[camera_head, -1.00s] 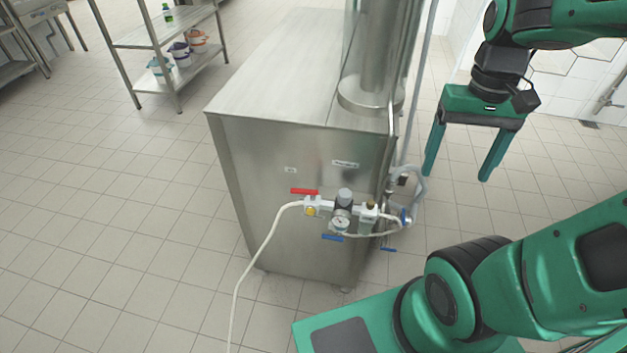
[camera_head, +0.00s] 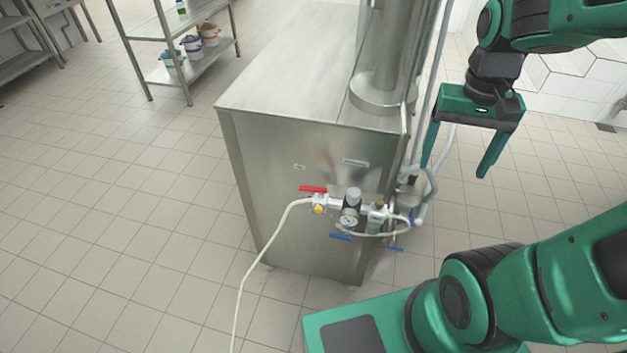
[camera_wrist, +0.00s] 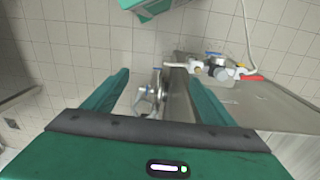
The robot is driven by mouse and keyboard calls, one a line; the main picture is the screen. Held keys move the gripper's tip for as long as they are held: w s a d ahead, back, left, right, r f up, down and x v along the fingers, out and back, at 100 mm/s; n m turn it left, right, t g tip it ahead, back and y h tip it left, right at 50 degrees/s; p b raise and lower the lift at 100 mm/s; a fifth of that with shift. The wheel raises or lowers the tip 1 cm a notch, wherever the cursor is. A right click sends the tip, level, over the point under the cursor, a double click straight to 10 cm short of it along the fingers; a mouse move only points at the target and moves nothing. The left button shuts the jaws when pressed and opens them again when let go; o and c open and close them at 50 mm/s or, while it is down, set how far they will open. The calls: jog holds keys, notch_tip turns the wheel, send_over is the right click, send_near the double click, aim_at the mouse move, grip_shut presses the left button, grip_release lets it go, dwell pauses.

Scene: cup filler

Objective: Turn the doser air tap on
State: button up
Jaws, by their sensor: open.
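A steel machine (camera_head: 290,210) carries an air assembly low on its near face. The assembly has a red lever (camera_head: 313,189) lying level at its left end, a round gauge (camera_head: 349,222), a blue lever (camera_head: 341,236) below, and more blue handles (camera_head: 396,249) at the right. I cannot tell which handle is the doser air tap. My gripper (camera_head: 455,170) is open and empty, pointing down to the right of the machine, apart from all handles. In the wrist view, the red lever (camera_wrist: 252,77) and a blue lever (camera_wrist: 214,53) lie right of my fingers.
A white hose (camera_head: 265,255) runs from the assembly down to the floor. Grey pipes (camera_head: 425,185) stand at the machine's right edge, near my gripper. A shelf rack (camera_head: 185,75) with small buckets is far left. The tiled floor on the left is clear.

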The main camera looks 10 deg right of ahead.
jog(key=w+a+f+n, duration=0.1)
jog(key=w+a+f, duration=0.2)
jog(key=w+a, duration=0.8)
send_over(313, 188)
notch_tip(313, 188, down, 4)
jog(key=shift+n, duration=0.4)
notch_tip(313, 188, down, 11)
jog(key=shift+r, duration=0.1)
